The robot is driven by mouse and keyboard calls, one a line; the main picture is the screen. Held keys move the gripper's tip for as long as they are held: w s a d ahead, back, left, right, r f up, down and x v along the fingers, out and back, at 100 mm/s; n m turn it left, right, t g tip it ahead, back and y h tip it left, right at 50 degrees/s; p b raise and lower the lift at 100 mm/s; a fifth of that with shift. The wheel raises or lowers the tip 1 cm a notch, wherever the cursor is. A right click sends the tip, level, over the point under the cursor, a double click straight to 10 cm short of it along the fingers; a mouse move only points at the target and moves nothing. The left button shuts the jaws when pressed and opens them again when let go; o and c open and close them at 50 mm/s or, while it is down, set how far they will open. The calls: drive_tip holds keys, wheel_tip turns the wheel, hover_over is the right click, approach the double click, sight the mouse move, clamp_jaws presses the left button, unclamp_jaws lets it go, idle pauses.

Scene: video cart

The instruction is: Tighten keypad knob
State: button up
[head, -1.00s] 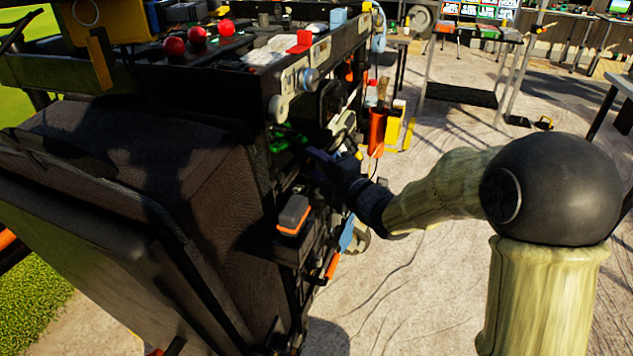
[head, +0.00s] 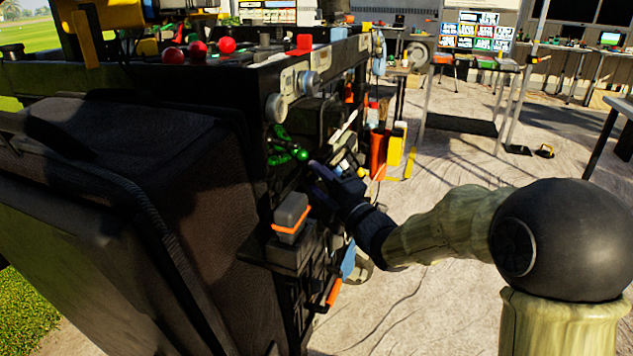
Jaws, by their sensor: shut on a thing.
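My gripper (head: 322,178) is at the dark, crowded end of the black video cart (head: 150,88), between a bright green item (head: 288,150) and a grey box with an orange band (head: 291,214). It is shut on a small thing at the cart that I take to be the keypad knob. The fingers and deep shadow hide the knob and keypad, so I cannot see how the knob sits or is turned. My arm reaches in from the right.
Pale round knobs (head: 277,107) stick out above the gripper. An orange-red holder (head: 378,152) and a yellow item (head: 395,150) hang just behind it. An orange handle (head: 333,292) juts out below. The pale floor (head: 450,150) to the right is mostly clear.

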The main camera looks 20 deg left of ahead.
drive_tip(key=o, duration=1)
drive_tip(key=shift+w+d+t, duration=0.3)
drive_tip(key=shift+d, duration=0.05)
drive_tip(key=p+v, duration=0.2)
drive_tip(key=v, duration=1.5)
drive_tip(key=shift+s, duration=0.35)
drive_tip(key=shift+r, duration=0.15)
